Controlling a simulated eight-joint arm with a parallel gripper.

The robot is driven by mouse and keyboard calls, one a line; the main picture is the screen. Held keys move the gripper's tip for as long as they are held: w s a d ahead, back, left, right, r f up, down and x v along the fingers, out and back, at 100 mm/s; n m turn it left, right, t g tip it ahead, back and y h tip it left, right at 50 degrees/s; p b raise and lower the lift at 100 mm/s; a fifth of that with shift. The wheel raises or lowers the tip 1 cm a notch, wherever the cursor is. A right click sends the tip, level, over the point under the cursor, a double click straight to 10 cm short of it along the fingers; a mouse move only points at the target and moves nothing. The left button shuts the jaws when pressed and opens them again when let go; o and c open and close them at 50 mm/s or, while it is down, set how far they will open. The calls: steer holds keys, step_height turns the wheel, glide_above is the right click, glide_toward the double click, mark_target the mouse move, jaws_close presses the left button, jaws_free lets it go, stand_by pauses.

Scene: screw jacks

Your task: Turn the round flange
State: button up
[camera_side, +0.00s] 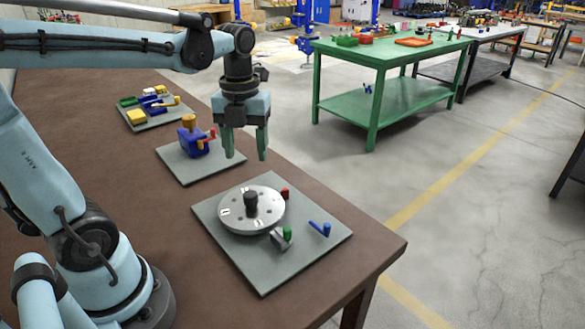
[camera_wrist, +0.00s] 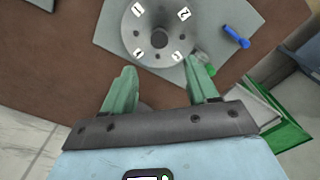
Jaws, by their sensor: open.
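The round flange (camera_side: 236,221) is a silver-grey disc with holes and a dark knob (camera_side: 251,201) at its centre. It lies on a grey base plate (camera_side: 300,262) near the table's front corner. In the wrist view the flange (camera_wrist: 141,47) shows at the top with number marks on its face. My gripper (camera_side: 246,156) hangs above the table, behind and above the flange, apart from it. Its green fingers are spread with nothing between them; the wrist view also shows both fingers (camera_wrist: 162,85) apart.
On the flange's plate are a red knob (camera_side: 285,194), a green-topped piece (camera_side: 286,234) and a blue lever (camera_side: 320,229). A blue block with a yellow knob (camera_side: 192,141) stands on another plate behind. The brown table's right edge is close.

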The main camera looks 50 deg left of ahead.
mark_target(251, 195)
steer(key=shift+d+f+n, duration=0.1)
steer(key=shift+f+n, duration=2.15)
steer(key=shift+f, duration=0.75)
steer(key=shift+f+n, duration=2.25)
steer(key=shift+f, duration=0.75)
jaws_close()
